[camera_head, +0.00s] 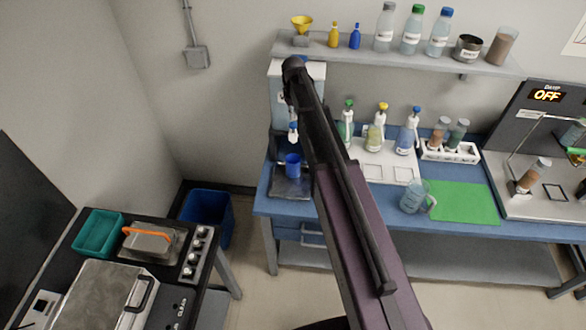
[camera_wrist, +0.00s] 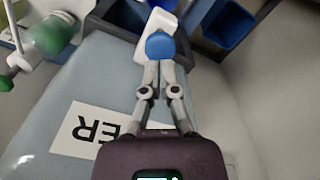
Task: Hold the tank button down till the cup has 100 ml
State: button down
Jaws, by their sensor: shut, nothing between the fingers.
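The pale tank (camera_head: 284,92) stands at the left end of the blue bench, partly hidden by my arm. In the wrist view the tank (camera_wrist: 75,95) has a white label ending in "ER". Its white tap (camera_head: 293,136) carries a round blue button (camera_wrist: 160,45). My gripper (camera_wrist: 159,66) is shut and empty, its fingertips at the button's near edge; I cannot tell whether they press it. A blue cup (camera_head: 292,162) stands below the tap on a dark tray, and shows in the wrist view (camera_wrist: 229,22). Its water level is not visible.
Pump bottles (camera_head: 376,138) stand right of the tank, one also close by in the wrist view (camera_wrist: 50,35). A clear jug (camera_head: 413,197) stands by a green mat (camera_head: 462,202). A shelf (camera_head: 430,58) with bottles hangs above. A blue bin (camera_head: 207,214) is on the floor.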

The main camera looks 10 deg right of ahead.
aim_at(293, 124)
jog(key=shift+f+b, duration=1.7)
jog(key=shift+f, duration=0.1)
dwell(0.9)
notch_tip(293, 124, up, 7)
jog(key=p, duration=0.7)
dwell(1.1)
jog(key=s+f+b, duration=0.4)
jog(key=s, duration=0.5)
jog(key=s+f+m+b, duration=0.1)
jog(key=s+f+b, duration=0.3)
jog(key=s, duration=0.6)
jog(key=s+f+m+b, duration=0.1)
jog(key=s+f+b, duration=0.3)
jog(key=s, duration=0.6)
jog(key=shift+f, duration=0.15)
